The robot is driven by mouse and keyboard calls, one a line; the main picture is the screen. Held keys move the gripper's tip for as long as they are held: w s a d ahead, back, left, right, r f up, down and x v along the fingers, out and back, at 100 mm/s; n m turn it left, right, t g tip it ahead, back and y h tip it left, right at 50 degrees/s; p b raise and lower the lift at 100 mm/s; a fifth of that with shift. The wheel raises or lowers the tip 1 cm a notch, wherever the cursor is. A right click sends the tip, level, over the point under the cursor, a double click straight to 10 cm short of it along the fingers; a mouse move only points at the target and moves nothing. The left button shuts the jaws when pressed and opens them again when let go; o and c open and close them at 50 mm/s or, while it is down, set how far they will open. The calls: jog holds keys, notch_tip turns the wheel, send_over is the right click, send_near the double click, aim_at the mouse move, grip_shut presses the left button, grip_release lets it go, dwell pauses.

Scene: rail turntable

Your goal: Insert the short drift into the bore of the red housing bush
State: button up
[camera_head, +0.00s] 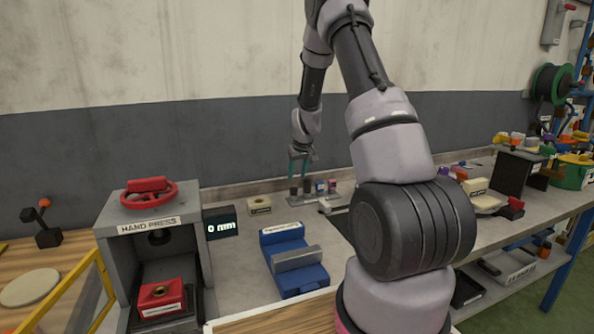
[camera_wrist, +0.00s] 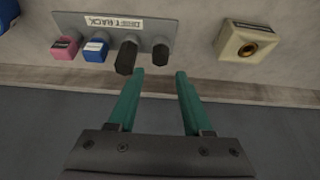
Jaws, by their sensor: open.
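The red housing (camera_head: 160,290) sits in the hand press, with a brass-coloured bush and dark bore on its top. The drift rack (camera_wrist: 104,25) holds several drifts; it also shows at the back of the bench in the head view (camera_head: 325,201). Two are dark: a longer-looking one (camera_wrist: 127,57) and a shorter-looking one (camera_wrist: 160,54). I cannot be sure which is the short drift. My gripper (camera_wrist: 160,73) is open and empty; it is above the rack in the head view (camera_head: 301,156). In the wrist view the shorter-looking dark drift lies just beyond the gap between the teal fingertips.
A pink drift (camera_wrist: 65,47) and a blue drift (camera_wrist: 95,48) stand in the rack. A cream block (camera_wrist: 247,41) with a brass bush lies beside it.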

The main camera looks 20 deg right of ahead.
aim_at(294, 188)
jog(key=x, duration=0.9)
jog(key=shift+f, duration=0.15)
grip_shut()
